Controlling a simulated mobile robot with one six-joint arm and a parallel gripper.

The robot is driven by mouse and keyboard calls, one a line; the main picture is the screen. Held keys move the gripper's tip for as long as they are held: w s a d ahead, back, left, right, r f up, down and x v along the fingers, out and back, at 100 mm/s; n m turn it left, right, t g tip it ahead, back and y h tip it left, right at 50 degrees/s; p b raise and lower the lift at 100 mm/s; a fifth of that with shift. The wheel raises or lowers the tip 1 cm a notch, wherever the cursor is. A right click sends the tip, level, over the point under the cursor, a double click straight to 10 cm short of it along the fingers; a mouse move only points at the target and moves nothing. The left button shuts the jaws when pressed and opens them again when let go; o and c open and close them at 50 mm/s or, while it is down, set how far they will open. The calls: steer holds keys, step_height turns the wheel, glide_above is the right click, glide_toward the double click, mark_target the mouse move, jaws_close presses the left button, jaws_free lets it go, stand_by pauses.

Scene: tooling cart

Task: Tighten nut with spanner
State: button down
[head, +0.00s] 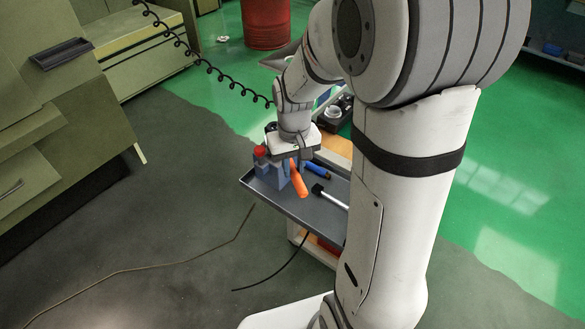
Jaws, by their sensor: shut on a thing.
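My gripper (293,163) is low over the cart's grey tray (266,196), at its left part. It appears shut on an orange-handled tool (298,180), which slants down to the right below the gripper. The tool's head is hidden, so I cannot tell if it is the spanner. A blue-grey block-like fixture (281,174) stands right beside the gripper, partly covered by it. I cannot make out a nut; it is hidden or too small to see.
A red-topped item (260,153) is at the tray's left end. A blue-handled tool (318,170) and a black-headed tool with a pale shaft (332,198) lie to the right. A dark bin (337,112) is behind. A black coiled cable (208,68) hangs behind.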

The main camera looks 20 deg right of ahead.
steer(key=shift+w+a, duration=0.1)
steer(key=shift+w, duration=1.65)
steer(key=shift+a+m, duration=0.5)
steer(key=shift+a, duration=0.15)
steer(key=shift+a, duration=0.1)
steer(key=shift+w+a+m, duration=0.1)
steer(key=shift+a+m, duration=0.45)
steer(key=shift+m, duration=0.05)
steer(key=shift+a, duration=0.1)
steer(key=shift+w+a+m, duration=0.15)
steer(key=shift+a+m, duration=0.4)
steer(key=shift+m, duration=0.15)
